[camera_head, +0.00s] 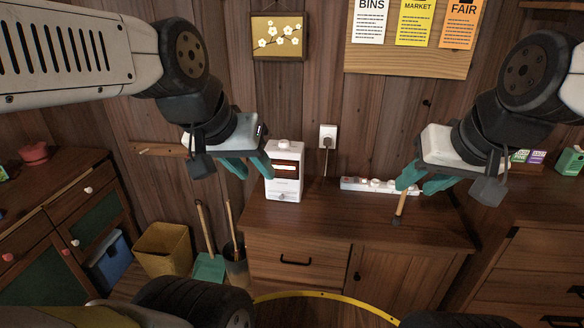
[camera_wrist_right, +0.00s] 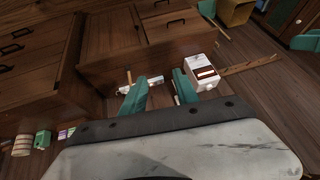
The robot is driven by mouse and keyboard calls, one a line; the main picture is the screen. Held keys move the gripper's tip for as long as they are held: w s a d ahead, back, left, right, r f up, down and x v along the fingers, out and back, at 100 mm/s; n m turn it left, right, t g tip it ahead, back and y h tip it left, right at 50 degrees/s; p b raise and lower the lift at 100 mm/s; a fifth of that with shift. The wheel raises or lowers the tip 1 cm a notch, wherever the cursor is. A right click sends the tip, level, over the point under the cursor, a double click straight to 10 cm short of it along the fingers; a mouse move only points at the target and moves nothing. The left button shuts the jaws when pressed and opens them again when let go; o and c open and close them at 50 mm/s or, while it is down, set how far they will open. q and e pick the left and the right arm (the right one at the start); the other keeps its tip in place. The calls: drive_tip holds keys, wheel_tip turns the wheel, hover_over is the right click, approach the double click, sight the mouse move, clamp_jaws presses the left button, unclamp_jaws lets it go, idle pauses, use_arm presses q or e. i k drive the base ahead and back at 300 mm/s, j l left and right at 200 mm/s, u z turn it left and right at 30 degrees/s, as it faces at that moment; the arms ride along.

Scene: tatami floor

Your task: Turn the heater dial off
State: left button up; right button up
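The heater (camera_head: 285,172) is a small white box with a dark red-brown window, standing on the wooden cabinet in the head view. It also shows in the right wrist view (camera_wrist_right: 200,68). A small round knob, seemingly the dial (camera_head: 282,196), is low on its front; its setting is too small to read. My left gripper (camera_head: 254,174) is open and empty, just left of the heater; I cannot tell whether a finger touches it. My right gripper (camera_head: 419,188) is open and empty above the cabinet's right part, well away from the heater. Its teal fingers are apart in the wrist view (camera_wrist_right: 158,96).
A white power strip (camera_head: 368,185) lies behind, near the wall outlet (camera_head: 328,132). A wooden-handled tool (camera_head: 400,208) stands near my right gripper. The cabinet top (camera_head: 340,222) is clear in front. A bin (camera_head: 165,249) and a dustpan (camera_head: 209,267) are on the floor at left.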

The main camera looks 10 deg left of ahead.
sight(282, 144)
drive_tip(key=i+j+u, duration=0.1)
drive_tip(key=i+u, duration=0.3)
drive_tip(key=i, duration=0.7)
